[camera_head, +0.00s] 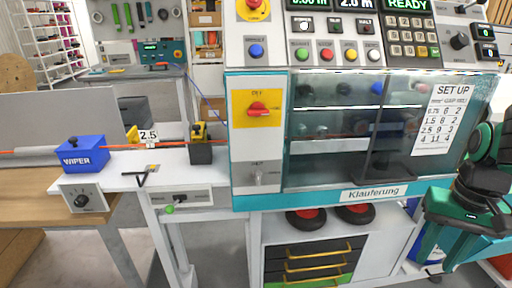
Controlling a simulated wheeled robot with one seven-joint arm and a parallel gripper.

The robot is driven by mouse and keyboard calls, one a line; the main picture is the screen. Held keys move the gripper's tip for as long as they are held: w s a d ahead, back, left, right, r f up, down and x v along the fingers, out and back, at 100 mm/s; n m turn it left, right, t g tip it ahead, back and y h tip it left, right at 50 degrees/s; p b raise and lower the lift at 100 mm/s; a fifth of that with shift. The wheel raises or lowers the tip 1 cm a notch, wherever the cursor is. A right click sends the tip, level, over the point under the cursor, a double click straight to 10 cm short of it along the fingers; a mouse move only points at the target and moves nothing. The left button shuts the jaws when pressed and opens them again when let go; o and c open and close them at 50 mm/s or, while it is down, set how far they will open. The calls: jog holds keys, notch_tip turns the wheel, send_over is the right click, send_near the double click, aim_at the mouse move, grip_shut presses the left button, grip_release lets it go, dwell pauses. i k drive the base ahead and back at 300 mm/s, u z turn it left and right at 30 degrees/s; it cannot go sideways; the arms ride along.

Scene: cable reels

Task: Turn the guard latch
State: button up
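A clear guard window (340,140) covers the front of the teal and white machine and looks closed. On the white panel at its left, a small grey upright handle (259,178) sits under a label too small to read; it may be the guard latch. Above it is a red rotary switch (258,108) on a yellow plate, its handle lying roughly level. My arm, dark and green, is at the right edge. Its end, my gripper (470,208), is in front of the machine's lower right corner, well apart from the grey handle.
A control panel with buttons and a keypad (408,36) is above the guard. A blue WIPER box (82,153) and a yellow-topped block (200,145) stand on the white bench at left, with an orange cable running across. Drawers (314,262) are below. Space before the guard looks free.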

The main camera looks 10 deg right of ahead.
aim_at(257, 175)
jog(key=u, duration=0.55)
jog(key=k, duration=1.55)
jog(key=z, duration=0.5)
jog(key=i, duration=1)
